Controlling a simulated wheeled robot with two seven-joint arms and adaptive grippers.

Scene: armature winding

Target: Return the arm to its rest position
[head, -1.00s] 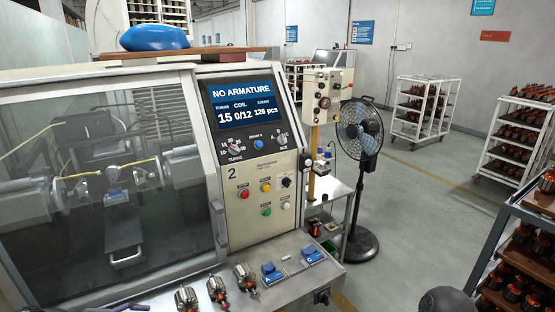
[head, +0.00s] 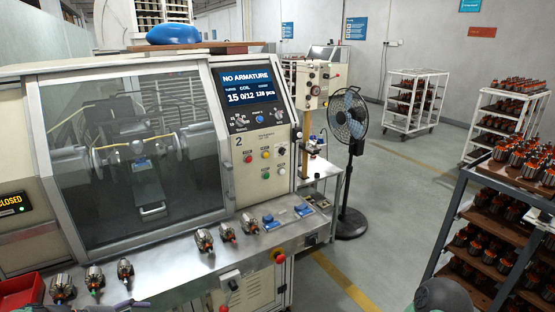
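A small dark part at the bottom edge, left of the middle, looks like the top of my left gripper (head: 130,303). It is mostly cut off, and its fingers cannot be made out. A dark rounded piece of my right arm shows at the bottom right, and my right gripper is out of view. The winding machine (head: 150,150) stands in front of me with its window closed. Its screen (head: 247,86) reads NO ARMATURE. Armatures stand in two groups on the steel ledge, a right group (head: 226,232) and a left group (head: 94,279).
A red bin (head: 22,290) is at the lower left. A shelf cart (head: 462,215) loaded with armatures stands close on the right. A black fan (head: 348,130) and a small side table (head: 318,170) are behind the machine's right end. The floor between fan and cart is clear.

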